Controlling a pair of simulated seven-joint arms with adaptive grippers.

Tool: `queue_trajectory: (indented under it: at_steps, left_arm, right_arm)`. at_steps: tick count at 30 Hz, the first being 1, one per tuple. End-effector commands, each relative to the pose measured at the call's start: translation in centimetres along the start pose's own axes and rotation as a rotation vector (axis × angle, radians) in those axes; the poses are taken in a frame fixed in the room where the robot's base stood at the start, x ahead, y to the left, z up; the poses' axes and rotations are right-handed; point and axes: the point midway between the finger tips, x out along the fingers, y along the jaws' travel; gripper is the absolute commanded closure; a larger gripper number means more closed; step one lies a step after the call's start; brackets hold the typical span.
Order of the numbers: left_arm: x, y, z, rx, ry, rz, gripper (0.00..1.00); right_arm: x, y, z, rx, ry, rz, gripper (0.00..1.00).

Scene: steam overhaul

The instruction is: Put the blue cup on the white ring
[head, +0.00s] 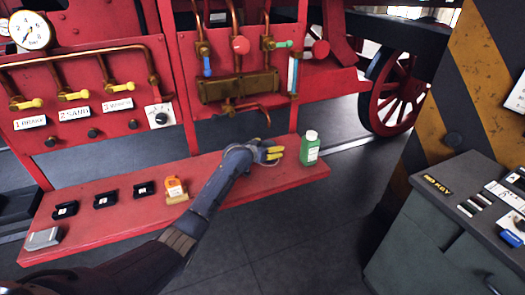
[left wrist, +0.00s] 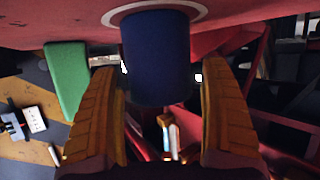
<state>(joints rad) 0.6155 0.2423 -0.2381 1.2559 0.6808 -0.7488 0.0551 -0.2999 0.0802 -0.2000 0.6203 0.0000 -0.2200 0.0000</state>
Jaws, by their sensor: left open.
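The blue cup (left wrist: 157,60) shows in the left wrist view, between the two yellow fingers of my left gripper (left wrist: 160,78). A gap shows on both sides, and the fingers are open. The white ring (left wrist: 197,15) lies on the red bench and curves around the end of the cup that meets the bench. The cup appears to stand on the ring within its outline. In the head view my left gripper (head: 271,152) is over the right part of the bench; the cup and ring are hidden behind it. My right gripper is not in view.
A green bottle (head: 310,149) stands close to the right of my left gripper on the red bench (head: 130,205). An orange item (head: 174,189) and several black blocks sit further left. Red panels with pipes and valves rise behind. A grey cabinet (head: 440,240) stands right.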

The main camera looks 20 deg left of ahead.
Motion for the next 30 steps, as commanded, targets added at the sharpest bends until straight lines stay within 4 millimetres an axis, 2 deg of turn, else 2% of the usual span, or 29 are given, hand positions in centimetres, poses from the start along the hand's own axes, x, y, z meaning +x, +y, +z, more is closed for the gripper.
queue_trajectory:
  at_steps: [5,21,30]
  left_arm:
    - [-1.6,-0.1,0.2,0.001,-0.001,-0.001,0.2]
    - [-9.3,0.0,0.1,0.002,0.0,-0.001,0.2]
    - [-11.6,0.0,0.1,-0.001,0.0,0.0,0.2]
  right_arm:
    - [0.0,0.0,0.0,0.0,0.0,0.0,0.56]
    - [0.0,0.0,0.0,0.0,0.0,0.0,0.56]
    - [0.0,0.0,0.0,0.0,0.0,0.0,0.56]
